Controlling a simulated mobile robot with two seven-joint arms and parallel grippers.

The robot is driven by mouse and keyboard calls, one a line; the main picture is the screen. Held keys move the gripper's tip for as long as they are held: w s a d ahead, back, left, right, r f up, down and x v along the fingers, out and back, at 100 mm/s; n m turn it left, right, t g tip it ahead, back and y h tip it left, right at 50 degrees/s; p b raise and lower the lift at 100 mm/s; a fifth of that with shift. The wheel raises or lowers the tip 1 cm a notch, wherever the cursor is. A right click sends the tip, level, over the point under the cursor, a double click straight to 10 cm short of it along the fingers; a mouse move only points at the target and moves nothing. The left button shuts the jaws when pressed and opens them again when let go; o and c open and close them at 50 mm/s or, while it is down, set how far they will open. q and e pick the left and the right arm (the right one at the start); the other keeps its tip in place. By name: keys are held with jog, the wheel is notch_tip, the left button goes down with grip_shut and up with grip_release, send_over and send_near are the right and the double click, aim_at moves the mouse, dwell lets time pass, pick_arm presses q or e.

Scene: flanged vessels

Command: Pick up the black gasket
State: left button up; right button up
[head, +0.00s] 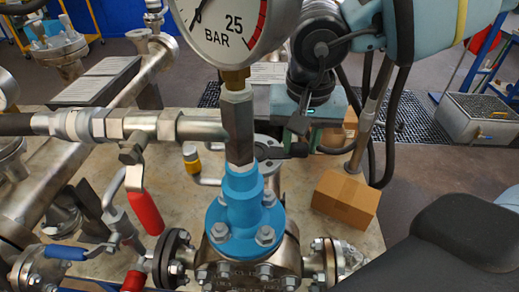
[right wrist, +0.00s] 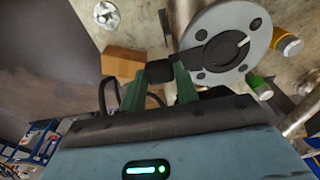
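The black gasket (right wrist: 160,71) shows in the right wrist view as a dark tab reaching left from a dark ring on a round grey flange (right wrist: 255,40). In the head view the gasket's tab (head: 298,150) sticks out to the right behind the blue fitting, which hides part of the flange. My right gripper (right wrist: 160,84), with green fingers, has its fingertips on either side of the tab. The ring appears to lie on the flange. My left gripper is not in view.
A pressure gauge (head: 228,25) on a blue flanged fitting (head: 243,210) stands close in front of my right gripper. A cardboard box (head: 345,200) sits to the right on the table. Pipes and a red-handled valve (head: 146,210) crowd the left.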

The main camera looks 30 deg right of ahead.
jog(key=shift+c, duration=0.7)
notch_tip(320, 180, up, 18)
